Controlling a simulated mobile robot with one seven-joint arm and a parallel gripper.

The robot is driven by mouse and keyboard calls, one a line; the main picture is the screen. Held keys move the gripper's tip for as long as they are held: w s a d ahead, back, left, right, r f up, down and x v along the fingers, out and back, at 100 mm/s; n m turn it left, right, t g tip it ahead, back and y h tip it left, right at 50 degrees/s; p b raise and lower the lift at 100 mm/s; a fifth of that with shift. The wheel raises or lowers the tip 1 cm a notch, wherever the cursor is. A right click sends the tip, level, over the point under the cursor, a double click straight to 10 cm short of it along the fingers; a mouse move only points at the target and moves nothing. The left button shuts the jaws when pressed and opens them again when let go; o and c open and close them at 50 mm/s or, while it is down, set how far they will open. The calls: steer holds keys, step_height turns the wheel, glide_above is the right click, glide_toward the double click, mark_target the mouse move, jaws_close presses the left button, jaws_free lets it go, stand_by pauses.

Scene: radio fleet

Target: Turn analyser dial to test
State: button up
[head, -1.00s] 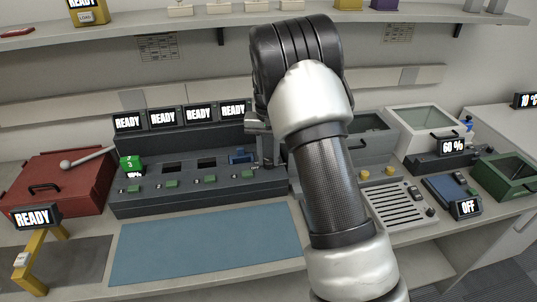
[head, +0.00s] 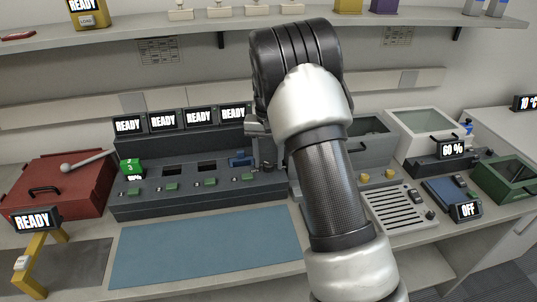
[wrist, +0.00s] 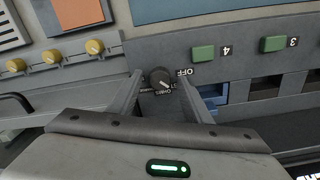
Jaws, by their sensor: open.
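The analyser (head: 215,190) is a long dark grey bench unit with a row of screens reading READY along its back. Its dial (wrist: 159,78) is a small black round knob with a light pointer mark, seen in the wrist view. OFF is printed beside it, with other labels partly legible nearby; I cannot tell for sure which one the pointer meets. My gripper (wrist: 160,85) is open, with one finger on each side of the dial; contact is not clear. In the head view my gripper (head: 262,145) is over the unit's right end, and my arm hides much of that area.
Green buttons (wrist: 204,53) and a blue block (wrist: 214,93) lie close to the right finger. Yellow knobs (wrist: 95,47) sit on a neighbouring unit. A blue mat (head: 205,248) lies clear in front. A red box (head: 60,187) stands at the left.

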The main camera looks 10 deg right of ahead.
mark_target(268, 163)
step_height(268, 163, up, 18)
steer(key=p, duration=0.2)
steer(key=shift+f, duration=0.25)
steer(key=s+r+n+t+p, duration=0.1)
steer(key=s+r+t+p, duration=0.25)
steer(key=s+r, duration=1.05)
steer(key=s+n+t+p, duration=0.2)
steer(key=s+p, duration=0.2)
steer(key=s, duration=1.5)
steer(key=shift+n+p, duration=0.3)
steer(key=shift+p, duration=0.1)
